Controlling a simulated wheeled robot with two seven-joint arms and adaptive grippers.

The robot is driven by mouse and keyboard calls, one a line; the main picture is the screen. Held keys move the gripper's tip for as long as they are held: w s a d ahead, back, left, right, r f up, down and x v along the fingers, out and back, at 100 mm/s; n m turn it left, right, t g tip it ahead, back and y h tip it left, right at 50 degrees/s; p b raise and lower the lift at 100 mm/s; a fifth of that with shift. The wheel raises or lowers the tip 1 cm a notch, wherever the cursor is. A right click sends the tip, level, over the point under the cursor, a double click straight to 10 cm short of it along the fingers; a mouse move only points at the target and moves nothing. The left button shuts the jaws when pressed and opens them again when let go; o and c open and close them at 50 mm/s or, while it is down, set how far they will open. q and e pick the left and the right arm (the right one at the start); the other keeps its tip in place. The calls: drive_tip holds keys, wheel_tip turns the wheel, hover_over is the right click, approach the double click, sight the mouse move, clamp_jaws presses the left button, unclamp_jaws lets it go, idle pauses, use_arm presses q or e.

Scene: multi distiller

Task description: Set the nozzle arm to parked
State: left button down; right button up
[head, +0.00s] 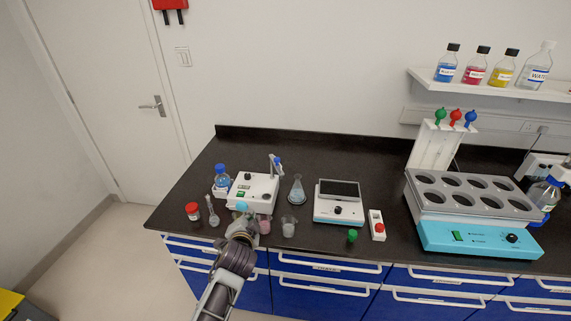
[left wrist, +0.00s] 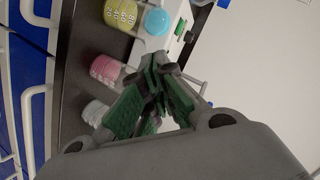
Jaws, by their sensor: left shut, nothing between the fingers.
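A white multi distiller (head: 254,193) with a green switch stands on the black bench. A thin upright nozzle arm (head: 275,167) with a blue top rises at its right rear; I cannot tell its setting. My left gripper (head: 242,222) is in front of the distiller, near its front edge, and partly covers the things there. In the left wrist view the gripper's green-padded fingers (left wrist: 155,72) are shut and empty. Part of the white distiller (left wrist: 177,30) shows beyond them, with its green switch. The nozzle arm is not clear in that view.
A pink beaker (head: 264,225) and a clear beaker (head: 288,227) stand right of my gripper. A flask (head: 297,190), a scale (head: 339,205) and a water bath (head: 480,238) stand further right. A red-capped jar (head: 192,211) is at left. The bench behind is clear.

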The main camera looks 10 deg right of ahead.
use_arm(q)
drive_tip(key=w+d+r+m, duration=0.1)
drive_tip(key=d, duration=0.1)
drive_tip(key=w+d+r+m+t+h, duration=0.1)
drive_tip(key=d+r, duration=0.1)
drive_tip(key=w+d+r+m+t, duration=0.1)
drive_tip(key=w+d, duration=0.1)
drive_tip(key=shift+d+r+m+h, duration=0.25)
drive_tip(key=shift+r+m+h, duration=0.05)
drive_tip(key=shift+m, duration=0.1)
drive_tip(key=w+d+r+m+t+h, duration=0.1)
drive_tip(key=w+d+r+m+h, duration=0.1)
drive_tip(key=d+r+m, duration=0.3)
drive_tip(key=d+m+h, duration=0.1)
drive_tip(key=d, duration=0.3)
drive_tip(key=shift+t+h, duration=0.3)
drive_tip(key=shift+h, duration=0.1)
drive_tip(key=shift+w+d, duration=0.1)
